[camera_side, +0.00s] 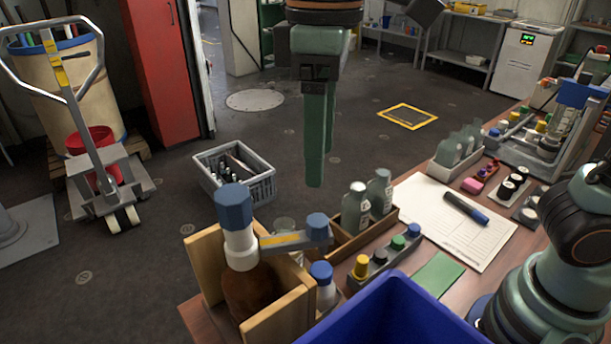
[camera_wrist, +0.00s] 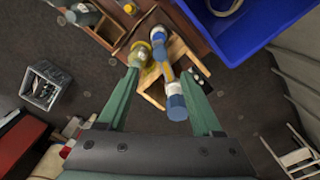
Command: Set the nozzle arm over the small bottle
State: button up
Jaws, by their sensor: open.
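The nozzle arm (camera_side: 283,240) is a grey bar with a yellow stripe. It runs from the white neck of a brown large bottle (camera_side: 248,287), capped blue, to a blue end piece. In the wrist view the nozzle arm (camera_wrist: 168,72) shows from above. A small clear glass vessel (camera_side: 284,227) stands partly hidden behind the arm; it looks yellowish beside the arm's blue end in the wrist view (camera_wrist: 138,54). A small white bottle with a blue cap (camera_side: 324,287) stands nearer the camera. My gripper (camera_side: 315,182) is open and empty, pointing down; its fingertips (camera_wrist: 161,72) flank the nozzle arm in the wrist view.
A wooden stand (camera_side: 205,259) flanks the large bottle. A wooden box (camera_side: 345,241) holds two grey bottles, near a rack of coloured caps (camera_side: 380,259). A blue bin (camera_side: 400,316) fills the front. A grey crate (camera_side: 238,178) is on the floor.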

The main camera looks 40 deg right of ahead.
jog(key=shift+r, duration=1.15)
jog(key=w+d+f+m+t, duration=0.1)
jog(key=d+f+m, duration=0.3)
jog(key=d, duration=0.7)
jog(key=w+d+f+m+t, duration=0.1)
jog(key=d+f+m+t, duration=0.2)
jog(key=d+f, duration=0.3)
jog(key=d+t, duration=0.1)
jog(key=d, duration=0.3)
jog(key=shift+w+d+f+m+t, duration=0.2)
jog(key=shift+w+d+m+t, duration=0.1)
jog(key=shift+w+d+m, duration=0.1)
